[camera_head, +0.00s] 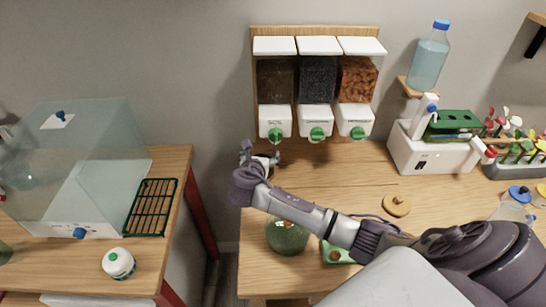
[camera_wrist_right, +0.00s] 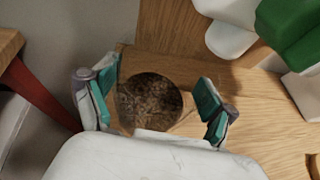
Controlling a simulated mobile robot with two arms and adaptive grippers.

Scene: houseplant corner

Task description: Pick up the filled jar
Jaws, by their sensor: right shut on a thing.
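The filled jar (camera_wrist_right: 150,102) shows in the right wrist view as a round opening full of brown, soil-like material. It sits between the two teal-padded fingers of my right gripper (camera_wrist_right: 158,98), which is shut on it. In the head view my right gripper (camera_head: 260,158) is at the back left of the wooden table, just below the left dispenser. There the jar is mostly hidden by the gripper. Whether its base touches the table cannot be told. My left gripper is not in view.
Three wall dispensers (camera_head: 317,80) with green knobs hang above the gripper. A green glass vessel (camera_head: 287,237) stands below my right forearm. A white device (camera_head: 431,150) stands at the right. A second table (camera_head: 182,165) with a clear box (camera_head: 95,165) is left, across a gap.

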